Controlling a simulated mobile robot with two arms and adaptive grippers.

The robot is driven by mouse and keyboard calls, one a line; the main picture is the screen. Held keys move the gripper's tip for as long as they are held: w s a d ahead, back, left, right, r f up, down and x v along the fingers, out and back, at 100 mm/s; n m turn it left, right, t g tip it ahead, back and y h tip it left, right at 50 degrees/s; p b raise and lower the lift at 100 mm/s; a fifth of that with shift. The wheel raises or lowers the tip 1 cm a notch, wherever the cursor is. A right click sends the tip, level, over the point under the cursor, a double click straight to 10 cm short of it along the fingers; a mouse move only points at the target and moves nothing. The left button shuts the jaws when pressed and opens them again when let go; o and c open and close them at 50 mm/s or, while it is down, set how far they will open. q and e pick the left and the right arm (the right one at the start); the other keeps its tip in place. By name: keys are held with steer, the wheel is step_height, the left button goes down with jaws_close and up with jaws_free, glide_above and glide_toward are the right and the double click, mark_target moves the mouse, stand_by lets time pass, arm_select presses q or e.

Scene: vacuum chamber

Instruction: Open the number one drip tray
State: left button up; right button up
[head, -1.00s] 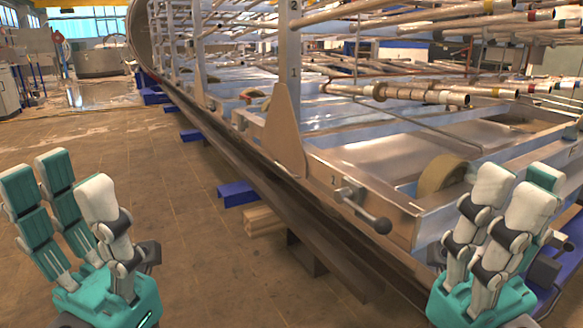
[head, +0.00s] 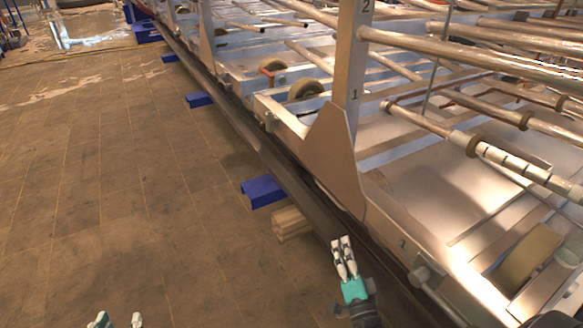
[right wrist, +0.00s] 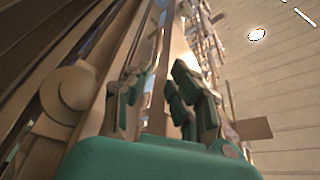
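The number one drip tray (head: 440,190) is a broad metal tray in the rack at the right of the head view.
Metal pipes (head: 470,55) run above the tray. A tan roller (head: 530,257) sits at the right. A dark rail (head: 290,170) runs along the rack's foot, with blue blocks (head: 262,191) and a wooden block (head: 290,223) beside it. The floor at the left is clear.

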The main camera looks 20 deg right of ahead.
steer(key=b, duration=0.2)
glide_toward(328, 192)
steer(key=w, duration=0.3)
steer(key=x, duration=0.4)
steer(key=b+x, duration=0.1)
steer(key=x, duration=0.1)
steer(key=shift+w+d, duration=0.2)
steer(key=shift+d, duration=0.25)
steer(key=shift+w+r, duration=0.15)
steer(key=shift+w, duration=0.15)
arm_select(q)
step_height(328, 192, up, 12)
steer(key=d+t+h, duration=0.1)
steer(key=t+h, duration=0.1)
steer(key=t, duration=0.5)
steer(key=shift+d+t+h, duration=0.3)
steer(key=shift+d+h, duration=0.1)
arm_select(e)
steer(key=shift+c, duration=0.4)
jaws_close()
